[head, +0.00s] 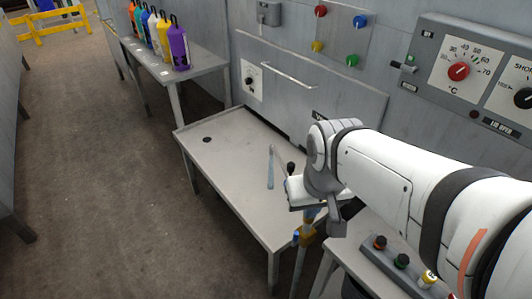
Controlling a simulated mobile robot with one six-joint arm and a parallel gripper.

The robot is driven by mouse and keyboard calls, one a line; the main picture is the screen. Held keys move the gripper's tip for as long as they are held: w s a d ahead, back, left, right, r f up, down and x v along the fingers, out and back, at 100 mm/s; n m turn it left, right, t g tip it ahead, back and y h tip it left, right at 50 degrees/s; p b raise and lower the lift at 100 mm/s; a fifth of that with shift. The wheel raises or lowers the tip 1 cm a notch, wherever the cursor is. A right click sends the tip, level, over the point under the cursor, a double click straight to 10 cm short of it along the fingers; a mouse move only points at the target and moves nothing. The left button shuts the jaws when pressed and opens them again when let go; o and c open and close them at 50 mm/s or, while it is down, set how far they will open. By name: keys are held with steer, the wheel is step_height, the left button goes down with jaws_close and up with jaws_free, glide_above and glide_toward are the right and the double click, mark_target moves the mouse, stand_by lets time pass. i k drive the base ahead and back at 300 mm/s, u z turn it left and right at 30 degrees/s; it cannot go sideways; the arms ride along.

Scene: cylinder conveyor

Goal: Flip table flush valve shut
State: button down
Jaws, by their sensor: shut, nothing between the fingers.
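A metal table (225,150) with a small dark drain hole stands in the middle of the head view. A thin spout (270,170) rises over its right part. Below the table's right edge is a pipe with a brass-coloured valve (307,238) and a small blue part at its left, likely the handle. The handle's exact position is too small to tell. My gripper (337,226) is shut and empty, pointing down just above and right of the valve. I cannot tell whether it touches the valve. My wrist hides part of the table's right end.
A black knob (290,168) stands beside the spout. A side bench (379,266) with several coloured buttons is at lower right. Wall panels with dials and coloured buttons stand behind. Several coloured bottles (178,48) stand on a rear table. The floor (110,190) at left is clear.

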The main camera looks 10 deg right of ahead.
mark_target(295, 241)
steer(key=z, duration=1)
steer(key=k, duration=1.55)
steer(key=u, duration=0.45)
steer(key=i, duration=1.55)
